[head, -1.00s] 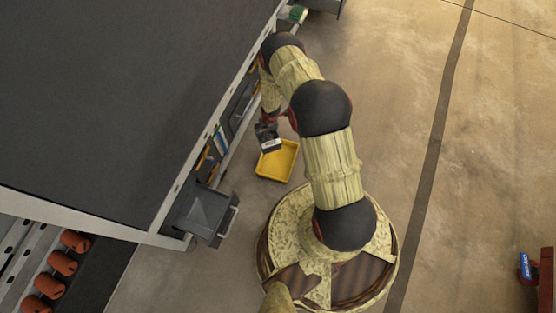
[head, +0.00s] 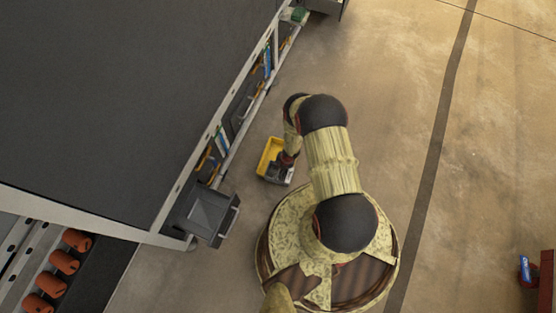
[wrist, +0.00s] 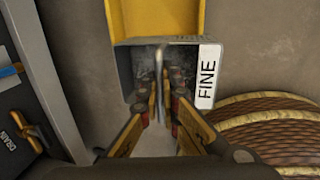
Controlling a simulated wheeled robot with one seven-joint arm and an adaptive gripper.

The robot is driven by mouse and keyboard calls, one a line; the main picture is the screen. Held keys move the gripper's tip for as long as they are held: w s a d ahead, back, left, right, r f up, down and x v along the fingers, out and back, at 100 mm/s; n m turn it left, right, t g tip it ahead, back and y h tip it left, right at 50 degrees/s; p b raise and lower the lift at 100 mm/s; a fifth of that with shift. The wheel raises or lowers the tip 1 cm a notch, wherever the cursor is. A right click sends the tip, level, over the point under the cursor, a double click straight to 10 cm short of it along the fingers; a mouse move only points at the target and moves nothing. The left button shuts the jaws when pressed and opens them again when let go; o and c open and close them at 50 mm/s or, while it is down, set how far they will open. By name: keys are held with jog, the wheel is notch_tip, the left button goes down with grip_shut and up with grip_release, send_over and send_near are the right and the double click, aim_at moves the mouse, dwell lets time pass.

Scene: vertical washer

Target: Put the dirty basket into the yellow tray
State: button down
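The dirty basket (wrist: 130,75) is a small dark grey box with a white FINE label, grimy inside and with a thin upright plate in its middle. My gripper (wrist: 161,95) has its fingers on both sides of that plate and holds the basket. In the head view the basket (head: 276,176) and the gripper are over the lower part of the yellow tray (head: 269,149), partly hidden by my arm. The wrist view shows the yellow tray (wrist: 157,17) just beyond the basket. I cannot tell the basket's height above the tray or whether it touches it.
A large dark-topped machine (head: 110,90) stands at the left, with a shelf of tools along its side. An open grey drawer or bin (head: 207,215) sticks out at its corner.

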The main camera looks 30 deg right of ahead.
jog(key=w+d+f+b, duration=0.4)
jog(key=w+f+b, duration=0.6)
jog(key=f+b, duration=0.1)
jog(key=shift+f+b, duration=0.25)
jog(key=shift+b, duration=0.1)
jog(key=shift+s, duration=0.1)
jog(key=c, duration=2.5)
grip_release()
jog(key=shift+f, duration=0.15)
jog(key=o, duration=0.5)
